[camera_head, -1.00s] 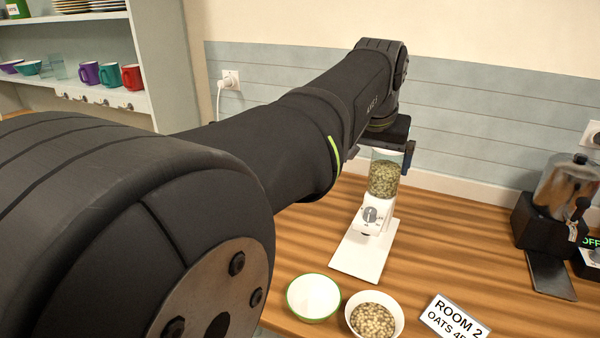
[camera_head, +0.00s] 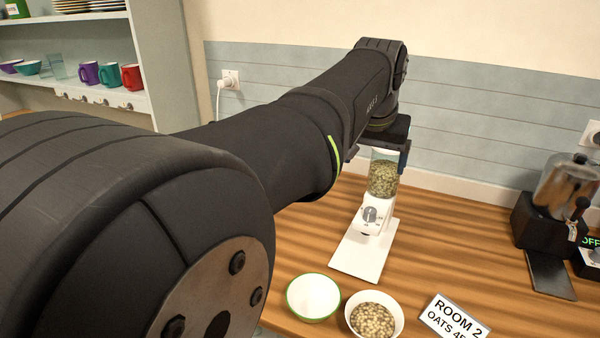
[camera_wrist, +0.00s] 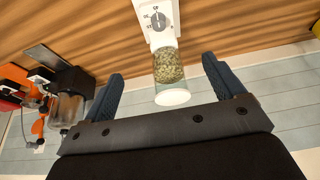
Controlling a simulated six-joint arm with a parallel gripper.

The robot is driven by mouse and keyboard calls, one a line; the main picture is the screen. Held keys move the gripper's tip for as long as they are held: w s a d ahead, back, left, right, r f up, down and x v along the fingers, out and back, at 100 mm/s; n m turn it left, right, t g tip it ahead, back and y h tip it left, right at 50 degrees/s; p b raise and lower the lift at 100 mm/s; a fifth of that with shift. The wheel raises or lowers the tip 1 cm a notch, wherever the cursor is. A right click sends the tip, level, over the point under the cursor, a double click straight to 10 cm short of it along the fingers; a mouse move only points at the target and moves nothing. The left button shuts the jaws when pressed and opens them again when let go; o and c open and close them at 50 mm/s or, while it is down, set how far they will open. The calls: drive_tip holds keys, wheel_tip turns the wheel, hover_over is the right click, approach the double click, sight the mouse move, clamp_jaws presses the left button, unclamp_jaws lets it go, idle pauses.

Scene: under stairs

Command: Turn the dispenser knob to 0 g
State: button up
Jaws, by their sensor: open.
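The white dispenser (camera_head: 376,240) stands on the wooden counter with a clear hopper (camera_head: 383,178) of greenish-brown pellets. Its grey knob (camera_head: 370,214) is on the front face and also shows in the wrist view (camera_wrist: 158,19). Marks surround the knob, but they are too small to read. The knob's pointer looks roughly upright in the head view. My gripper (camera_wrist: 162,66) is open and empty, with its blue fingers on either side of the hopper, apart from it. The knob lies beyond the fingertips, untouched. In the head view my gripper is above and behind the dispenser, partly hidden by my arm.
An empty green-rimmed bowl (camera_head: 313,297) and a bowl of pellets (camera_head: 374,315) stand before the dispenser. A card (camera_head: 455,316) reading "ROOM 2 OATS" lies right of them. A coffee-machine-like appliance (camera_head: 560,200) stands far right. The counter between is clear.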

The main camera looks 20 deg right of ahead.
sight(371, 209)
drive_tip(key=shift+w+d+m, duration=0.25)
drive_tip(key=shift+d+m, duration=0.05)
drive_tip(key=shift+m, duration=0.5)
drive_tip(key=c, duration=0.7)
drive_tip(key=m, duration=0.1)
drive_tip(key=w+d+m, duration=0.1)
drive_tip(key=m, duration=0.1)
drive_tip(key=shift+r+m+g+y, duration=0.15)
drive_tip(key=shift+m+g+y, duration=0.15)
drive_tip(key=shift+g+y, duration=0.1)
drive_tip(key=w+d+m+g+y, duration=0.2)
drive_tip(key=w+d+m, duration=0.2)
drive_tip(key=m, duration=1.2)
wheel_tip(371, 209, down, 17)
drive_tip(key=shift+s+f, duration=0.1)
drive_tip(key=shift+f, duration=0.1)
drive_tip(key=shift+c, duration=0.4)
drive_tip(key=c, duration=0.9)
